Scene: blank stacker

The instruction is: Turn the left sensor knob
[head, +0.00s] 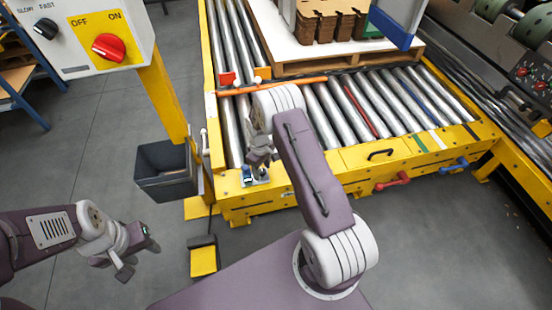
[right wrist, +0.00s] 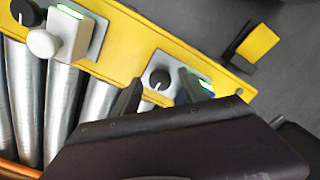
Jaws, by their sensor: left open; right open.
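The left sensor is on the yellow conveyor rail in the right wrist view. Its dark round knob (right wrist: 160,79) has a white pointer mark and sits on a grey plate, beside a housing with a lit green strip (right wrist: 206,86). My right gripper (head: 262,158) is over this sensor (head: 249,176) in the head view. Its two dark fingers are open, one on each side of the knob in the right wrist view; I cannot tell whether they touch it. My left gripper (head: 132,254) is open and empty above the floor at lower left.
A second sensor (right wrist: 68,35) with a dark knob (right wrist: 26,12) is farther along the rail. A control box (head: 88,36) with a red switch (head: 108,47) stands at upper left. A grey bin (head: 165,172) and yellow pedal (head: 203,261) are beside the conveyor.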

